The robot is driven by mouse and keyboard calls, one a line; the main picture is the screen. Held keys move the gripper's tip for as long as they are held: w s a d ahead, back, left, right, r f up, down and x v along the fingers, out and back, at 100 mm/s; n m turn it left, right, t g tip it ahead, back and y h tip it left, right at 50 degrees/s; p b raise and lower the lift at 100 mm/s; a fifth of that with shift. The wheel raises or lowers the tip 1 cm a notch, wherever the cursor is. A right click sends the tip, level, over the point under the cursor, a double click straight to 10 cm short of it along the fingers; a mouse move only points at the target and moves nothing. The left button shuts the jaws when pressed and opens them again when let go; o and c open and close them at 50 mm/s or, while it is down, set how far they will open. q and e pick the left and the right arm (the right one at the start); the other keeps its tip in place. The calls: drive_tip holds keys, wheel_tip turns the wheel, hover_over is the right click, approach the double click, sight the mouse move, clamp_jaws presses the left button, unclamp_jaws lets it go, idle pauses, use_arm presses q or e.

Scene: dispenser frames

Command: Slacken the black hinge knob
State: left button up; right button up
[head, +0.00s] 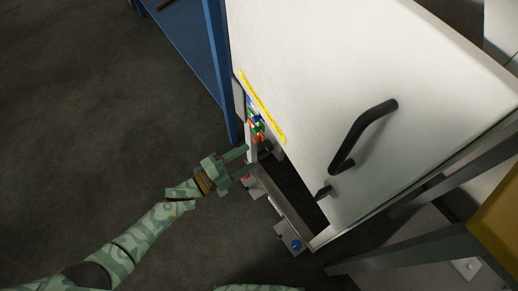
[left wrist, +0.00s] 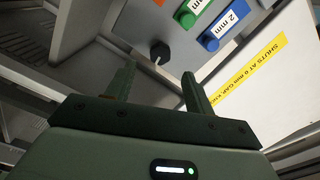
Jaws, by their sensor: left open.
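The black knob (left wrist: 160,53) shows in the left wrist view on a pale grey panel, with a thin light line on it. It lies ahead of my left gripper (left wrist: 158,72), roughly between the two fingertips in the picture, and I see no finger touching it. The gripper is open with nothing between its fingers. In the head view my left gripper (head: 248,165) reaches in from the left to the lower left side of the white panel (head: 310,75). I cannot make out the knob surely there. My right gripper is not in view.
Green and blue tags (left wrist: 215,30), the blue one marked 2 mm, sit beside the knob. A yellow strip (head: 262,105) runs along the white panel's edge, and a black handle (head: 362,135) stands out from the panel. A blue frame (head: 215,65) stands behind; floor at left is clear.

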use_arm(q)
drive_tip(key=p+v, duration=0.1)
drive_tip(key=v, duration=0.8)
drive_tip(key=shift+a, duration=0.2)
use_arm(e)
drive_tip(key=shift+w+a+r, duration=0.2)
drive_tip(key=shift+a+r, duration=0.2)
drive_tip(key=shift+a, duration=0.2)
use_arm(q)
drive_tip(key=shift+s, duration=0.1)
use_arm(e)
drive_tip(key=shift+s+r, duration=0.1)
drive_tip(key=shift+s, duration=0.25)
